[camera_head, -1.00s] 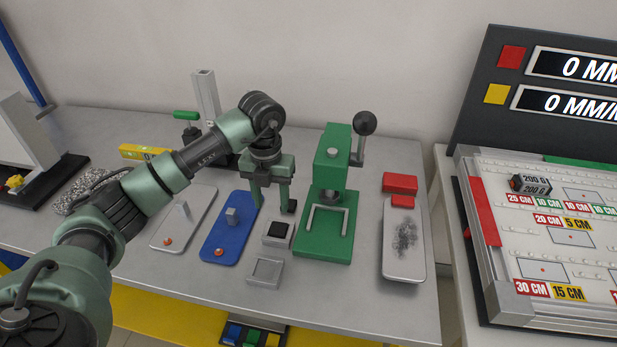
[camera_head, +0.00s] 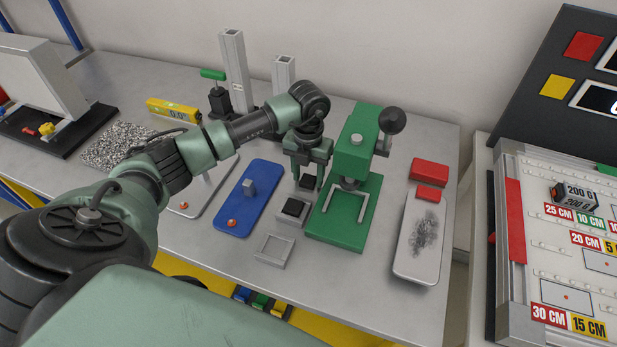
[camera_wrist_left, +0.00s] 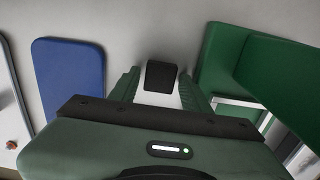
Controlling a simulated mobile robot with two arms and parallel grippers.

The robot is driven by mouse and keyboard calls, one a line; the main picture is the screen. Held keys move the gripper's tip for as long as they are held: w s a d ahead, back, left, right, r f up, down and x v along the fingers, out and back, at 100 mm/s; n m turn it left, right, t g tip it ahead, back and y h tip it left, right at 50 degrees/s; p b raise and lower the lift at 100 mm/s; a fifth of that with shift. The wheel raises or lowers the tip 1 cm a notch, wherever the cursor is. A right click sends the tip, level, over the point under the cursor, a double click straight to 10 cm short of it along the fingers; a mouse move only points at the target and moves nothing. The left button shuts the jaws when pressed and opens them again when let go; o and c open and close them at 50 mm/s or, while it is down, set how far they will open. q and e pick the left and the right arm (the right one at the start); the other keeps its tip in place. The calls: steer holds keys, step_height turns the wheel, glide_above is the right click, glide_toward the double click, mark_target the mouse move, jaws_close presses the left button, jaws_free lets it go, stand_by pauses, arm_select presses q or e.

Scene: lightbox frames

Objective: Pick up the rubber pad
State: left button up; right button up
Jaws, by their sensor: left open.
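A small black block (camera_head: 308,182) stands on the table just behind a black square pad (camera_head: 293,207) that sits in a small grey tray (camera_head: 284,221). Either could be the rubber pad; I cannot tell which. My left gripper (camera_head: 309,173) points down over the black block, open, with its fingers on either side of it. In the left wrist view, a black block (camera_wrist_left: 160,77) shows between the open fingers (camera_wrist_left: 160,88), with a light patch below it. Whether the fingers touch it cannot be told. My right gripper is not in view.
A green press (camera_head: 346,190) stands close to the right of the gripper. A blue board (camera_head: 246,205) with a grey post lies to the left. An empty grey frame (camera_head: 258,250) lies in front. A pale tray (camera_head: 405,262) and red blocks (camera_head: 429,170) are further right.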

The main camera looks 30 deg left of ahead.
arm_select(q)
steer(key=shift+f, duration=0.2)
jaws_close()
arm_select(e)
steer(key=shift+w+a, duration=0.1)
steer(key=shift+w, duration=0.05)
arm_select(q)
steer(key=shift+r, duration=0.15)
